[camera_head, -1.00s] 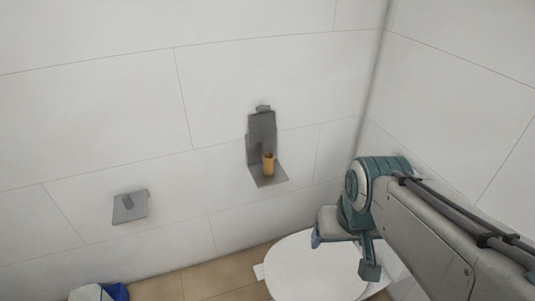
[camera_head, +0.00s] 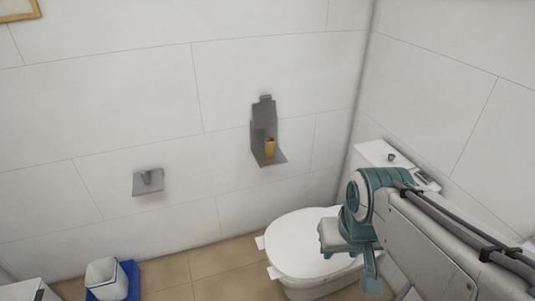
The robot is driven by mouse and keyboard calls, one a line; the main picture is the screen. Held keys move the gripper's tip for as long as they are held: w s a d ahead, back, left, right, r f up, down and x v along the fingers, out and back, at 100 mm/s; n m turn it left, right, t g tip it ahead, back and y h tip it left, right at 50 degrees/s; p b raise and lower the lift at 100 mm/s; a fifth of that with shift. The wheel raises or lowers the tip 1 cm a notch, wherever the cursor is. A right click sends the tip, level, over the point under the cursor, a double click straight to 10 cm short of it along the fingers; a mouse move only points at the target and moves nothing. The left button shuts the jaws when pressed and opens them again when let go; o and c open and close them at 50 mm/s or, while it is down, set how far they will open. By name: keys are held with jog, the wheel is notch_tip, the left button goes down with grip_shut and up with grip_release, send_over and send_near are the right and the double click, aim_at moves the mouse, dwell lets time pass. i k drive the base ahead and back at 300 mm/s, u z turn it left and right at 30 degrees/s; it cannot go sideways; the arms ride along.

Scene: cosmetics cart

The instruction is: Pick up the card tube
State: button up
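The card tube (camera_head: 270,148) is a small tan-orange cylinder. It stands upright on the ledge of a grey metal wall shelf (camera_head: 257,127) in the middle of the head view. My gripper (camera_head: 346,262) is at the lower right, in front of the toilet in the picture, well below and to the right of the tube and apart from it. One finger points downward and the other side is hard to make out, so I cannot tell how far it is open. I see nothing held in it.
A white toilet (camera_head: 300,243) with a closed lid stands below the shelf, with its cistern (camera_head: 375,155) in the corner. A grey paper holder (camera_head: 148,182) is on the wall at left. A white bin (camera_head: 103,277) with a blue item stands on the tan floor (camera_head: 200,265).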

aim_at(269, 148)
jog(key=z, duration=0.05)
jog(key=k, duration=0.5)
jog(key=u, duration=1.25)
jog(key=i, duration=1)
jog(key=u, duration=0.35)
jog(key=i, duration=1.15)
jog(key=z, duration=1.45)
jog(key=i, duration=1)
jog(key=z, duration=0.25)
